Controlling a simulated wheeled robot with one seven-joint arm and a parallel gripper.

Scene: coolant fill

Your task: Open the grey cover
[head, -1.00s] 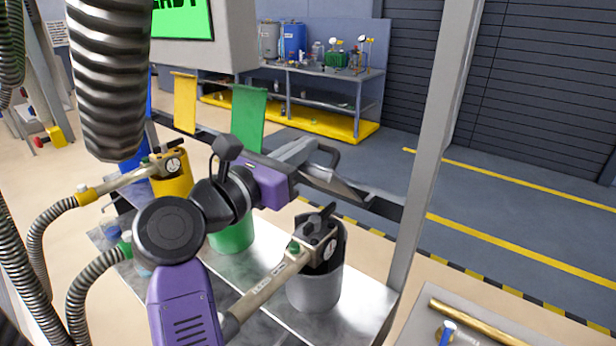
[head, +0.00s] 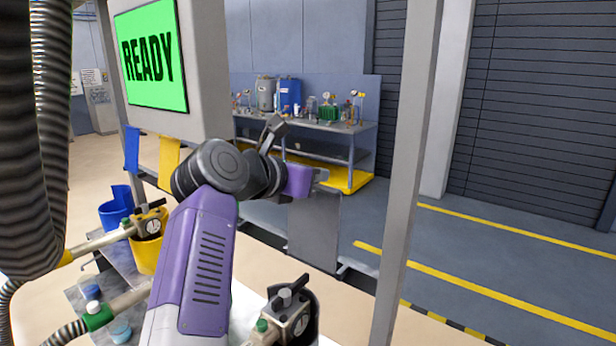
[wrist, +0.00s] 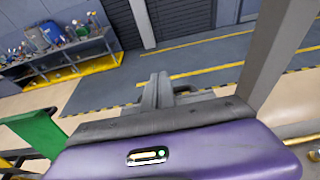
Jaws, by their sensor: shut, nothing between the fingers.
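The grey cover (head: 315,232) is a flat panel standing upright on the dark rail in the head view, beside the steel post. My gripper (head: 322,175) is at its upper edge, and its fingers are mostly hidden behind my purple hand in that view. In the wrist view my gripper (wrist: 158,90) shows two grey fingers close together, with nothing between them. Grey parts just right of the fingers seem to belong to the cover; whether they touch is unclear.
The yellow cover (head: 169,160) and blue cover (head: 132,150) stand upright further left; the green cover (wrist: 38,132) shows in the wrist view. A steel post (head: 405,180) rises to the right. A pump unit (head: 290,315) is below. The screen (head: 150,58) reads READY.

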